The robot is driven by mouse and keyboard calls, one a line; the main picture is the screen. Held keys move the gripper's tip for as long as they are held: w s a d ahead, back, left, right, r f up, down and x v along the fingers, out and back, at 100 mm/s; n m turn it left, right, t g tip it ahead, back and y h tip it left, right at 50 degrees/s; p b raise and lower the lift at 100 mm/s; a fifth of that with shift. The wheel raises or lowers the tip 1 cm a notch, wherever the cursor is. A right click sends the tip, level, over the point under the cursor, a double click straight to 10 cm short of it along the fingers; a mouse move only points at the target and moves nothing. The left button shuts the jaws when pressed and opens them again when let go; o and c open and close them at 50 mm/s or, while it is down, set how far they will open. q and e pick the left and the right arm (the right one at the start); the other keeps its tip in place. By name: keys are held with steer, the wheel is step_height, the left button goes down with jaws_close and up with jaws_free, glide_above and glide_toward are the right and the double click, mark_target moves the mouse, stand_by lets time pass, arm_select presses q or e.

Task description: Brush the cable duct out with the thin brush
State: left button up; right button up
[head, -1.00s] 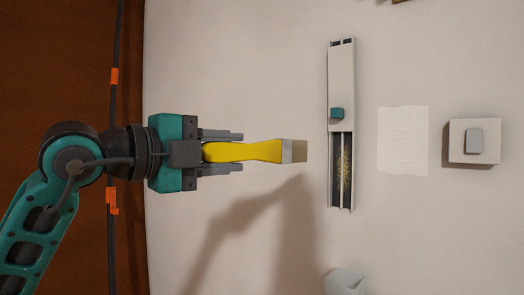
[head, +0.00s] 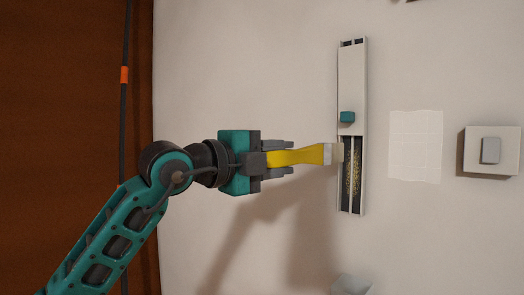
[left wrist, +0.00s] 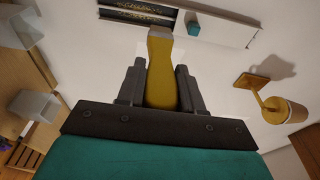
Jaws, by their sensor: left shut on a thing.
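My left gripper (head: 277,158) is shut on the yellow handle of the thin brush (head: 305,155); the brush also shows in the left wrist view (left wrist: 161,75). The bristle end reaches the left edge of the cable duct (head: 351,75) on the wall, just below the teal knob (head: 347,117) on its cover. Whether the bristles touch the duct I cannot tell. The duct's lower part is open, a dark channel (head: 352,180) with yellowish specks in it. The upper part is covered in white. In the left wrist view the duct (left wrist: 205,23) runs along the top.
A white switch box (head: 490,151) is on the wall at the right, with a pale sheet (head: 415,146) between it and the duct. A grey container (head: 351,285) is at the bottom. A wall lamp (left wrist: 285,110) shows in the left wrist view.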

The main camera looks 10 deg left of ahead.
mark_target(297, 154)
arm_select(q)
steer(key=x, duration=0.1)
steer(key=p+x, duration=0.1)
steer(key=x, duration=0.1)
steer(key=p+x, duration=0.1)
steer(key=x, duration=0.1)
steer(key=shift+w+a+r, duration=0.15)
steer(key=shift+w+a, duration=0.05)
steer(key=shift+w, duration=0.25)
steer(key=shift+w+d+p, duration=0.3)
steer(key=shift+w, duration=0.15)
steer(key=shift+w+d, duration=0.2)
steer(key=shift+w, duration=0.1)
steer(key=shift+p, duration=1.4)
stand_by(0.8)
